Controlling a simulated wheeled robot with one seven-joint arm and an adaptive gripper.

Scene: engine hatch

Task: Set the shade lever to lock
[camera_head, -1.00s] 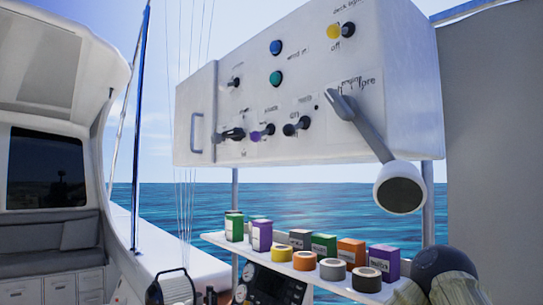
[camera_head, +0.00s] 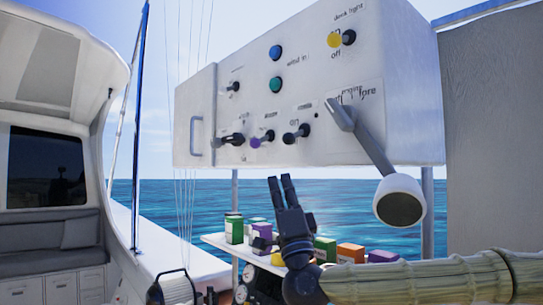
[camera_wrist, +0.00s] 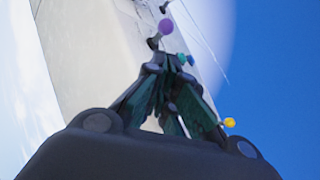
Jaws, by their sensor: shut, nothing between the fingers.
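A white panel box (camera_head: 310,60) hangs above the water with several small levers on its front. Their labels are too small to read surely, so I cannot tell which is the shade lever. A purple-knobbed lever (camera_head: 256,142) is low in the middle, its knob to the left. Black-knobbed levers (camera_head: 289,137) and (camera_head: 232,138) flank it. My gripper (camera_head: 280,180) points up below the panel, fingers shut and empty, apart from the levers. In the wrist view the purple knob (camera_wrist: 165,27) lies just beyond my fingertips (camera_wrist: 168,66).
A large grey lever with a white end (camera_head: 398,200) juts out at the panel's right. Yellow (camera_head: 334,40), blue (camera_head: 275,52) and green (camera_head: 275,84) knobs sit higher. A shelf (camera_head: 215,239) with coloured boxes and rolls is below. A handle (camera_head: 195,134) is at left.

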